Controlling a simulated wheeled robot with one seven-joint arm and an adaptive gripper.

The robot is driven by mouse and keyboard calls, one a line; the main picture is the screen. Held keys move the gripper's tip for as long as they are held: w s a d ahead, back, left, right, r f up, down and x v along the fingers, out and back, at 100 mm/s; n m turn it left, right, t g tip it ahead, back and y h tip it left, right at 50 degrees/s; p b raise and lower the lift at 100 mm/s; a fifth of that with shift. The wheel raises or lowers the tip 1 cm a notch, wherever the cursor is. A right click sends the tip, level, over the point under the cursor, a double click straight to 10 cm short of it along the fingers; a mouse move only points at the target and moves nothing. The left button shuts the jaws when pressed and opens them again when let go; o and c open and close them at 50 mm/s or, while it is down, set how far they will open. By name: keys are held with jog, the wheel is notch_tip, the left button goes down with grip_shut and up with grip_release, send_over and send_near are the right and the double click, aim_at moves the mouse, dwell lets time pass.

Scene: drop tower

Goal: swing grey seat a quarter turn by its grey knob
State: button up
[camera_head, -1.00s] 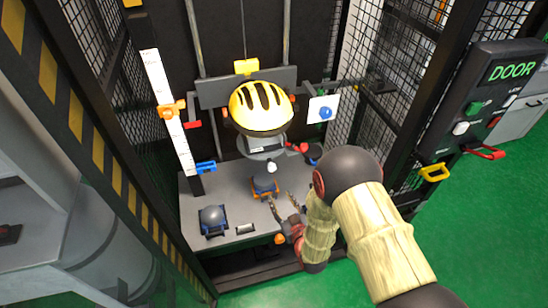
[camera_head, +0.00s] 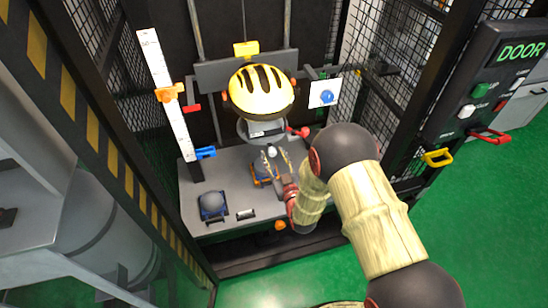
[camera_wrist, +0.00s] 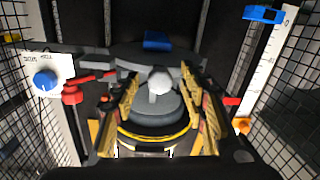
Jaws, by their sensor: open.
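The grey seat (camera_head: 260,169) is a dark rounded piece on the grey bench, below the yellow helmet. Its light grey knob (camera_head: 271,152) stands up from it. In the wrist view the seat (camera_wrist: 153,108) lies between my fingers and the knob (camera_wrist: 160,81) is near the middle of the picture. My gripper (camera_head: 274,161) is open, with one finger on each side of the knob. In the wrist view my gripper (camera_wrist: 159,77) shows a gap beside the knob on both sides. The seat's lower part is partly hidden by the fingers.
The yellow helmet (camera_head: 260,91) hangs just above and behind. A red-ended lever (camera_head: 299,132) is right of the seat. A grey dome on a blue base (camera_head: 212,203) sits at the bench's left front. Mesh walls and a white scale (camera_head: 166,95) flank the space.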

jog(key=shift+c, duration=1.2)
grip_shut()
